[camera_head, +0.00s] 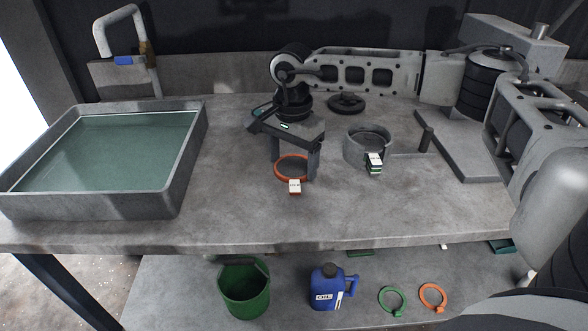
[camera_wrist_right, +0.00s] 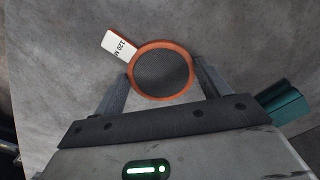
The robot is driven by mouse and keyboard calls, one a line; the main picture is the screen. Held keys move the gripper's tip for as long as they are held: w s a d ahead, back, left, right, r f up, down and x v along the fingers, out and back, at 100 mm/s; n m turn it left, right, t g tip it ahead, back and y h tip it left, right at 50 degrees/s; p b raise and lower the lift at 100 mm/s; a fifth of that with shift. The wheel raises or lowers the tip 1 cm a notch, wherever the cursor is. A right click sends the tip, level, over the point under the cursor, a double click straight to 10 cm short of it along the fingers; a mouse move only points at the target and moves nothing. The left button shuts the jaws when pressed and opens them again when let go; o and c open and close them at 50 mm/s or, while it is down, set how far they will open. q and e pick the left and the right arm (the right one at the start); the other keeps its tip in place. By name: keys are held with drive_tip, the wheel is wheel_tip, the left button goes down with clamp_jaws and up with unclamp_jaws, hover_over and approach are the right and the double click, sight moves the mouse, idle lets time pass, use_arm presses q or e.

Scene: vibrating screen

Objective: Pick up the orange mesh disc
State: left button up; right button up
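The orange mesh disc (camera_head: 278,177) has an orange rim, dark mesh and a white label tab. It lies near the middle of the grey table. In the right wrist view the disc (camera_wrist_right: 162,72) sits between the finger ends, its tab reading "120 M" pointing up and left. My right gripper (camera_head: 294,166) reaches down over the disc from behind. Its fingers are apart, one at each side of the rim, with narrow gaps; firm contact cannot be made out. The right gripper also shows in the wrist view (camera_wrist_right: 162,82). My left gripper is not in view.
A grey tray of greenish liquid (camera_head: 190,150) stands at left. A grey round holder (camera_head: 357,151) with a white-and-green tab is right of the disc. Grey machinery (camera_head: 455,150) stands at right. Below are a green bucket (camera_head: 245,290), blue jug (camera_head: 327,288) and green and orange rings.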

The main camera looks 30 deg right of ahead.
drive_tip(key=c, duration=0.4)
drive_tip(key=shift+r, duration=0.1)
drive_tip(key=shift+r, duration=0.6)
drive_tip(key=s+a+r+b, duration=0.1)
drive_tip(key=s+a+r, duration=0.7)
drive_tip(key=a+r, duration=0.3)
drive_tip(key=shift+s+r, duration=0.3)
drive_tip(key=shift+s, duration=0.1)
